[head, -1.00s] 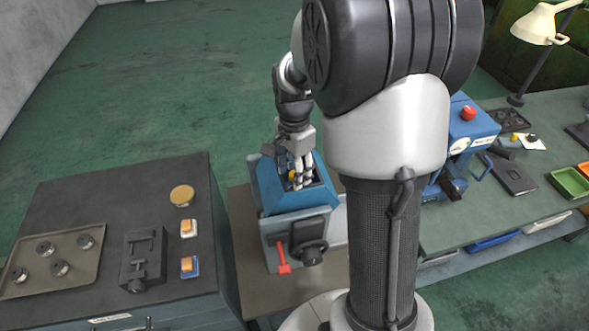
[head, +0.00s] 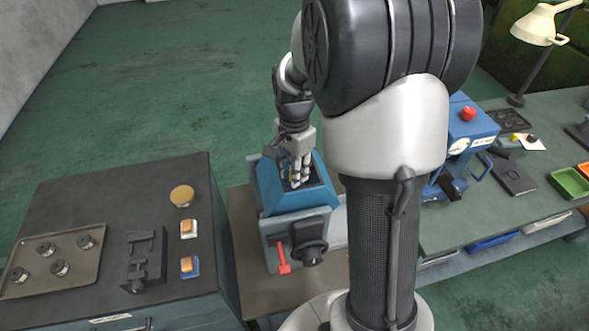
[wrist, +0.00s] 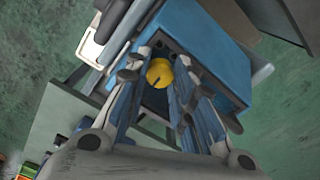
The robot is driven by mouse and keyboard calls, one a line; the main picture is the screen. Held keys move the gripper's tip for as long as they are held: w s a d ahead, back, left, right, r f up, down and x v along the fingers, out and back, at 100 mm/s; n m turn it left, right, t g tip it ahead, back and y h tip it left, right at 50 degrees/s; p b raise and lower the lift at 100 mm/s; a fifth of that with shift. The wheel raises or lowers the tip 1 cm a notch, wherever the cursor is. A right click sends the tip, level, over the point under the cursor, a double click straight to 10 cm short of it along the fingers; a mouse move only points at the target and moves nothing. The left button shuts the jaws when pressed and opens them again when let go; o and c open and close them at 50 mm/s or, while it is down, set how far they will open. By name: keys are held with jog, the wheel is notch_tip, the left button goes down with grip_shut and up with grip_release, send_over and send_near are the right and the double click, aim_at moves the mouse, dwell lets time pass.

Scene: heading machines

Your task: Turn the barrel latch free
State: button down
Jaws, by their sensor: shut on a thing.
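A yellow round knob (wrist: 160,73) with a dark slot sits in the opening in the top of a blue machine housing (head: 268,188); it looks like the barrel latch. In the wrist view the knob lies between the two fingers of my gripper (wrist: 158,82), which is shut on it. In the head view my gripper (head: 298,178) reaches down into the opening from above, and its fingers hide the knob. The blue housing also shows in the wrist view (wrist: 215,50). How far the knob is turned cannot be told.
The machine's front has a red lever (head: 283,259) and a black round part (head: 311,252). A dark bench at left holds a tray (head: 77,283), a black vise-like fixture (head: 145,262) and two orange-topped blocks. A green bench with a lamp (head: 538,24) stands at right.

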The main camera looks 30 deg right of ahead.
jog(key=n, duration=0.4)
jog(key=shift+p, duration=0.4)
jog(key=n, duration=0.4)
jog(key=shift+p, duration=0.3)
jog(key=n, duration=0.5)
jog(key=shift+p, duration=0.3)
jog(key=shift+n, duration=2.1)
jog(key=c, duration=1.3)
grip_release()
